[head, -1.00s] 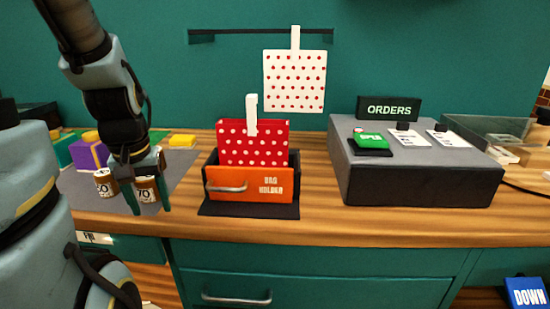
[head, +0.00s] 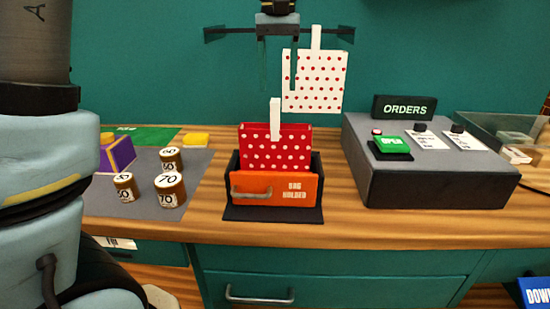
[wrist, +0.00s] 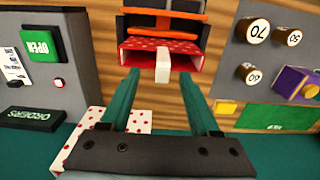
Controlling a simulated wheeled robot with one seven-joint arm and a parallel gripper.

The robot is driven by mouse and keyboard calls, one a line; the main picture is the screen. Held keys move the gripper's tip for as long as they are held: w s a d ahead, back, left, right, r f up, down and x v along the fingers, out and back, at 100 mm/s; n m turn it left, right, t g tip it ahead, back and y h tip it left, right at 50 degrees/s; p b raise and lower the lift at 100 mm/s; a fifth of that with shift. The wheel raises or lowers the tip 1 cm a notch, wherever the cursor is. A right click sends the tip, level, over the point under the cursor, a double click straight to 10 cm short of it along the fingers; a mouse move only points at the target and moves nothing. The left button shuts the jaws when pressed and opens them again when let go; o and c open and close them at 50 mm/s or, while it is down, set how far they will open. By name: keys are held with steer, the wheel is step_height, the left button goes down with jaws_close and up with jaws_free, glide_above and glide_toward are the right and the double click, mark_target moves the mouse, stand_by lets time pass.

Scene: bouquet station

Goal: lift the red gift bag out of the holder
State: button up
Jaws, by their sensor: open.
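The red gift bag (head: 262,157) with white dots sits upright in the holder (head: 308,187), which has an orange front and a dark frame. Its white handle (head: 275,120) stands up above the bag. My gripper (head: 278,85) is open and empty, its fingers pointing down above the bag and handle. In the wrist view, the handle (wrist: 162,66) shows between and beyond the tips of my gripper (wrist: 160,75), with the open top of the bag (wrist: 185,61) below. The fingers look apart from the handle.
A white bag with red dots (head: 325,82) hangs from a dark rail (head: 222,33) at the back, close to the fingers. The orders console (head: 425,187) stands right. Several numbered weights (head: 170,190) and a purple box (head: 118,155) are left. Counter in front of the holder is clear.

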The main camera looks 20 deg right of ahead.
mark_target(277, 102)
step_height(277, 102, down, 3)
steer(key=shift+f, duration=0.1)
steer(key=shift+w+a+f+p, duration=0.15)
steer(key=shift+f+p, duration=0.5)
steer(key=shift+f, duration=0.7)
steer(key=shift+s+a+f+p, duration=0.1)
steer(key=shift+f+p, duration=0.55)
steer(key=shift+f, duration=0.7)
steer(key=shift+w, duration=0.1)
steer(key=shift+c, duration=0.3)
jaws_close()
